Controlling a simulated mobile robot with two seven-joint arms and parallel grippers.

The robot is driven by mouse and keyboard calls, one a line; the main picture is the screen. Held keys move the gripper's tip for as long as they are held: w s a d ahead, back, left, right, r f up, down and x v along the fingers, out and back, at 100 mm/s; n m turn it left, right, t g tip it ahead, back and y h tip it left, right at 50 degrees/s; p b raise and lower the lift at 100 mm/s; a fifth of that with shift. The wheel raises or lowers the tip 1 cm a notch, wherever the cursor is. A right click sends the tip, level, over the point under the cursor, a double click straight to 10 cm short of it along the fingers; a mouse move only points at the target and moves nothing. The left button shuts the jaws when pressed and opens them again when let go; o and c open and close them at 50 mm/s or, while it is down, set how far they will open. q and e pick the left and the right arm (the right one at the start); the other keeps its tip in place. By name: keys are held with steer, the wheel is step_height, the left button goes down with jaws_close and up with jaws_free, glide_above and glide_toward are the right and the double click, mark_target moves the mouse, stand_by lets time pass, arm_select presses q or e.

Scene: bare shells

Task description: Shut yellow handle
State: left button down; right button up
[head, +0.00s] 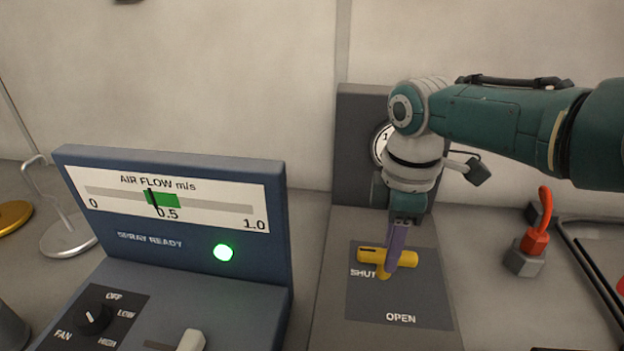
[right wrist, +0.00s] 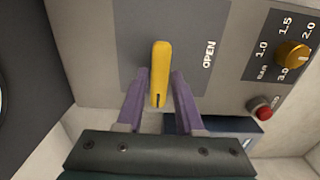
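The yellow handle (head: 372,256) lies crosswise on a dark grey plate (head: 440,300). Its left end is just above the word SHUT, and the word OPEN is lower on the plate. My right gripper (head: 395,262) reaches down over the handle with its purple fingers. In the right wrist view the yellow handle (right wrist: 160,70) lies between the two fingertips of the right gripper (right wrist: 160,80), with a gap on each side. The right gripper is open around it. My left gripper is not in view.
A blue panel (head: 270,210) with an air flow meter, a lit green lamp (head: 223,252) and a fan knob (head: 93,318) stands to the left. A round gauge (head: 379,145) is partly hidden behind my right arm. A red-handled valve (head: 535,240) is at the right.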

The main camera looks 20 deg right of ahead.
steer(key=shift+o, duration=1.4)
step_height(320, 180, up, 10)
steer(key=p, duration=0.3)
